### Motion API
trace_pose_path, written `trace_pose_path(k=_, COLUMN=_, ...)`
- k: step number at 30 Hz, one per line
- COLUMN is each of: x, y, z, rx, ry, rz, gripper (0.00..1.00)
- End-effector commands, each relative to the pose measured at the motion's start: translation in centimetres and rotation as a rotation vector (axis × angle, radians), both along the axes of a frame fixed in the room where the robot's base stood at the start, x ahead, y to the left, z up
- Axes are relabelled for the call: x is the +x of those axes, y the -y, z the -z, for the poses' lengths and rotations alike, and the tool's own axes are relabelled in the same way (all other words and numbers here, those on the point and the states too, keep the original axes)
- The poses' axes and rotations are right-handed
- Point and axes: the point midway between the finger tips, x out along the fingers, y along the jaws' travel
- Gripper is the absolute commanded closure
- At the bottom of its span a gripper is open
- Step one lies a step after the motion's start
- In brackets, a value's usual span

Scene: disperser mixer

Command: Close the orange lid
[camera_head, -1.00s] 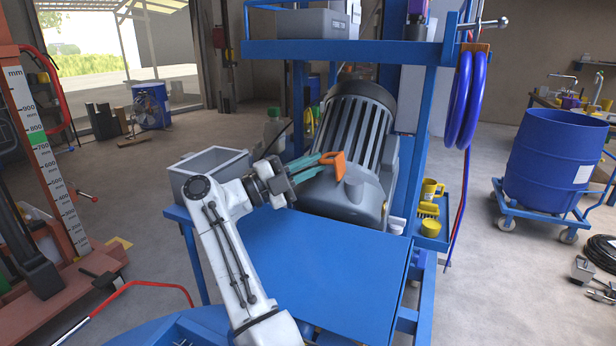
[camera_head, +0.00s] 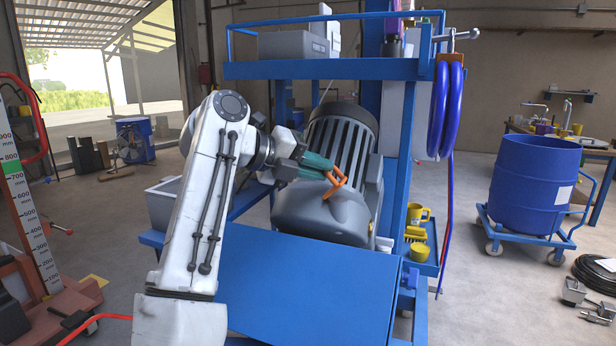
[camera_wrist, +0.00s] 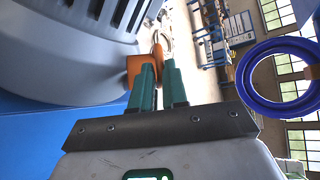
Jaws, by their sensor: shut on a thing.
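The orange lid (camera_head: 340,186) is at the front of the grey ribbed motor housing (camera_head: 318,216). In the wrist view the lid (camera_wrist: 139,66) shows between and just beyond the green fingertips. My gripper (camera_head: 329,168) is shut on the lid, reaching in from the left above the housing's rounded front. In the wrist view my gripper (camera_wrist: 158,72) has its fingers a little apart with orange between them. The fingers partly cover the lid, so I cannot tell how far it is swung or where it is hinged.
A flat blue table top (camera_head: 300,285) lies below the housing. A grey open box (camera_head: 163,200) stands to its left. Blue frame posts and a shelf (camera_head: 330,68) rise around the housing. A coiled blue hose (camera_head: 447,110) hangs at the right. Yellow cups (camera_head: 417,214) sit right of the housing.

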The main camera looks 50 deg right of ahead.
Motion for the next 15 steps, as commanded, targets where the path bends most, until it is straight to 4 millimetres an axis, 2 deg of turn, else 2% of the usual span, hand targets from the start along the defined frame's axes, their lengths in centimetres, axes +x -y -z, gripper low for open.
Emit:
trace_pose_path(k=1, x=-0.3, y=0.0, z=0.6, rx=0.028, ry=0.044, rz=0.003, gripper=1.0)
trace_pose_path(k=15, x=-3.0, y=0.9, z=1.1, rx=0.18, ry=0.458, rz=0.0, gripper=1.0)
